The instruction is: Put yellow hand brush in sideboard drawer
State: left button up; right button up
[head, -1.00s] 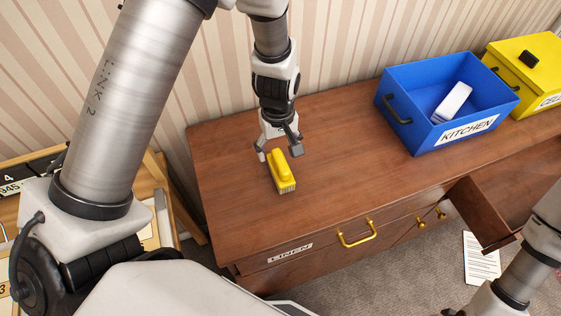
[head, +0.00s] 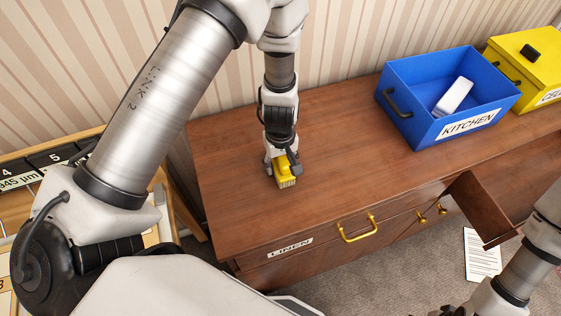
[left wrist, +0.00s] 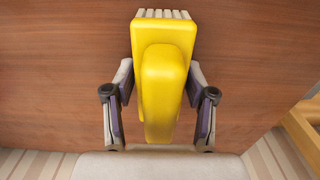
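The yellow hand brush (head: 286,179) with pale bristles lies on the wooden sideboard top (head: 330,140). My left gripper (head: 283,167) is down around its rear part. The sideboard's drawer front labelled LINEN (head: 290,249), with a gold handle (head: 358,230), looks shut. My right gripper (head: 455,311) shows only as a dark bit at the bottom edge; its fingers are cut off.
A blue KITCHEN crate (head: 407,119) holding a white item (head: 454,96) and a yellow box (head: 530,80) stand on the sideboard's right. A brown panel (head: 481,207) juts out at the front right. Paper (head: 481,255) lies on the carpet. The sideboard top between brush and crate is clear.

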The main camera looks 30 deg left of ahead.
pick_arm(q)
jog(key=c, duration=0.5)
jog(key=shift+d+r, duration=0.1)
jog(key=shift+r, duration=0.1)
